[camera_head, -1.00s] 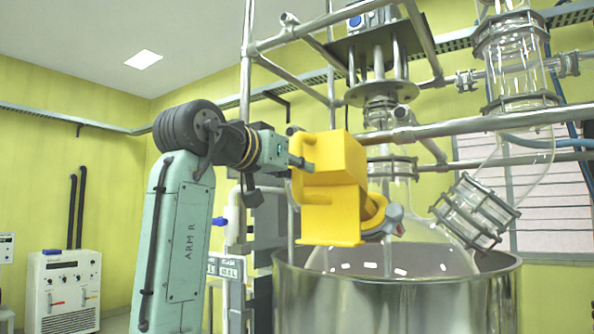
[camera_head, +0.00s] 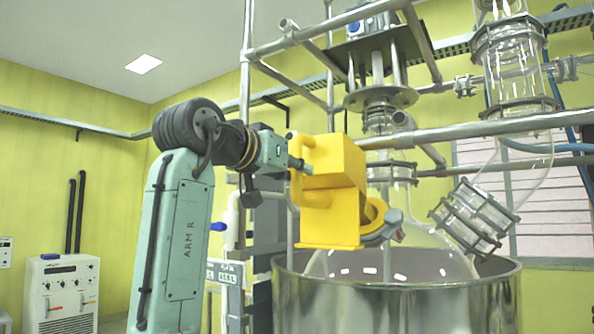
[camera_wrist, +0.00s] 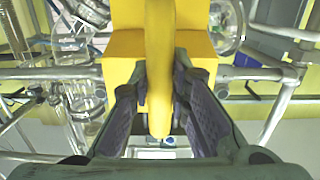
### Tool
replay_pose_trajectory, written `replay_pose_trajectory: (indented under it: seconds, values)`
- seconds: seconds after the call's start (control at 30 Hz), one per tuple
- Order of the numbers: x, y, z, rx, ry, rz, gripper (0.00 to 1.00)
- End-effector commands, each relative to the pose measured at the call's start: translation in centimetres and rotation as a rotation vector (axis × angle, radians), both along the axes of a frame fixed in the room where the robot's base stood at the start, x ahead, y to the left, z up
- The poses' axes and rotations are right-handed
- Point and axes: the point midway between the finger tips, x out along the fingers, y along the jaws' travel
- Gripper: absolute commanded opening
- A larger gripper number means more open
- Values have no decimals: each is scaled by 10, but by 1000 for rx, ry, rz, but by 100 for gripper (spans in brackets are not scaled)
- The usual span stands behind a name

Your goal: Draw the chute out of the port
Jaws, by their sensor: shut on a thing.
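The yellow chute (camera_head: 335,190) is a boxy hopper with a handle on its left side and a round yellow ring (camera_head: 374,212) at its lower right. My gripper (camera_head: 300,166) is shut on the chute's handle; in the wrist view the two dark fingers (camera_wrist: 160,105) press on the yellow handle bar (camera_wrist: 159,70) from both sides. The ring end is beside a grey collar (camera_head: 382,230) at the port on the glass vessel (camera_head: 435,255). I cannot tell whether the chute's end is still inside the port, as the chute's body hides part of it.
A steel bath (camera_head: 400,300) surrounds the vessel below the chute. Metal frame rails (camera_head: 480,130) run behind and above it. A clamped glass joint (camera_head: 474,218) stands to the right. Open room lies left of my arm, before a white cabinet (camera_head: 62,290).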

Motion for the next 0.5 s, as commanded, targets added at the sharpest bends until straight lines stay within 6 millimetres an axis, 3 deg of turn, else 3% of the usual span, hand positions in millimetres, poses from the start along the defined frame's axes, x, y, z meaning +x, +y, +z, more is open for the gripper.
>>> replay_pose_trajectory:
  seconds: [0.5]
  values:
    - [-10, 7, 11, -2, -4, 0, 0]
